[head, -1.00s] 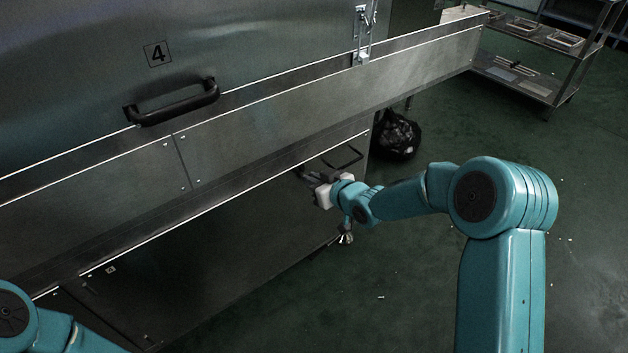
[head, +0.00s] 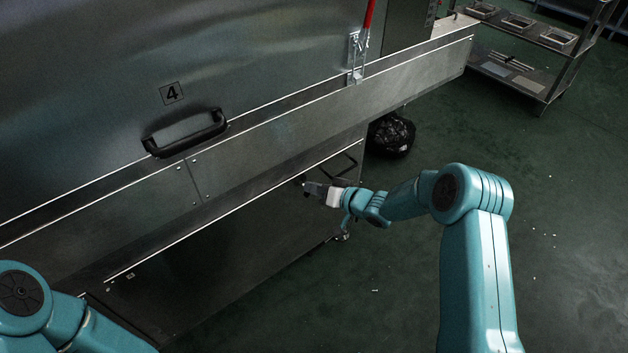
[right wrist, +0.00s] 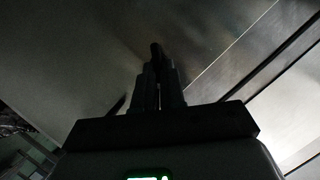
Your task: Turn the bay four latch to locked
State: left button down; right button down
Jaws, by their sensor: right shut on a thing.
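A large metal door panel carries a black number 4 (head: 171,93) and a black pull handle (head: 186,133). My right gripper (head: 308,187) is at the lower panel, under the long ledge, with its fingers pointing left. It is shut on a small dark lever, which shows between the fingertips in the right wrist view (right wrist: 156,52). I take this lever for the bay four latch, but its mounting and angle are mostly hidden by the fingers. My left gripper is out of view.
A clamp (head: 356,58) with a red handle (head: 369,14) stands above the ledge (head: 300,130). A black bag (head: 391,135) lies on the floor behind. A shelf cart (head: 540,60) stands at back right. Floor at right is mostly clear.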

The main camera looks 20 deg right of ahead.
jog(key=shift+w+d+f+m+t+y+b, duration=0.1)
jog(key=shift+f+m+t+y+b, duration=0.15)
jog(key=shift+m+y+b, duration=0.8)
jog(key=shift+d+f+m+t+y+b, duration=0.2)
jog(key=shift+f+m+y, duration=0.1)
jog(key=shift+m, duration=1.45)
jog(key=shift+w+d+f+m+t+y+b, duration=0.1)
jog(key=shift+f+m+t+y+b, duration=0.15)
jog(key=shift+m+y+b, duration=0.75)
jog(key=shift+m+h+p, duration=0.35)
jog(key=shift+m+p, duration=0.05)
jog(key=shift+m, duration=0.2)
jog(key=c, duration=1.2)
grip_release()
